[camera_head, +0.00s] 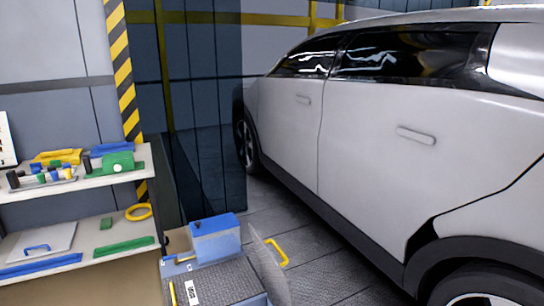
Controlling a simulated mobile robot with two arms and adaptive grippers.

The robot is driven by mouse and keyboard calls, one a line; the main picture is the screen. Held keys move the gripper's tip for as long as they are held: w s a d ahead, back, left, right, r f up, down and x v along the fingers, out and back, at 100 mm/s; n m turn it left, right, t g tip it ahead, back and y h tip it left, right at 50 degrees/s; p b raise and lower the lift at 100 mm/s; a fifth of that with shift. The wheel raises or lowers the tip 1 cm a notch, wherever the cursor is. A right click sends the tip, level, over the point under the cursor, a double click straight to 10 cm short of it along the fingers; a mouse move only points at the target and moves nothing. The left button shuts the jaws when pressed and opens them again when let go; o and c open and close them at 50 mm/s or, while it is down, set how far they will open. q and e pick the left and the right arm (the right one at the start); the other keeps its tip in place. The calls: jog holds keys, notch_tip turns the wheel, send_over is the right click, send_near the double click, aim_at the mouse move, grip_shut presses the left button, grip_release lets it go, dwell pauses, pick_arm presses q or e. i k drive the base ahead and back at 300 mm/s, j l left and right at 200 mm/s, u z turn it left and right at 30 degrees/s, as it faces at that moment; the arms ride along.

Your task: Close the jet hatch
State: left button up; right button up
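I see no open hatch that I can identify in the head view. A white car (385,140) stands on the right, and its side doors look shut. Neither of my grippers is in view. I cannot tell where they are relative to the car.
A shelf unit (115,178) on the left holds green, blue and yellow items. A blue case (215,240) with a dark textured surface stands at the bottom, beside a tilted grey panel (268,268) and a yellow handle (277,252). A strip of tiled floor (315,250) between case and car is clear.

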aim_at(282, 286)
jog(key=i+l+u, duration=0.25)
jog(key=l, duration=0.25)
jog(key=l+u, duration=0.2)
jog(key=l, duration=0.35)
jog(key=l+u, duration=0.25)
jog(key=l, duration=0.3)
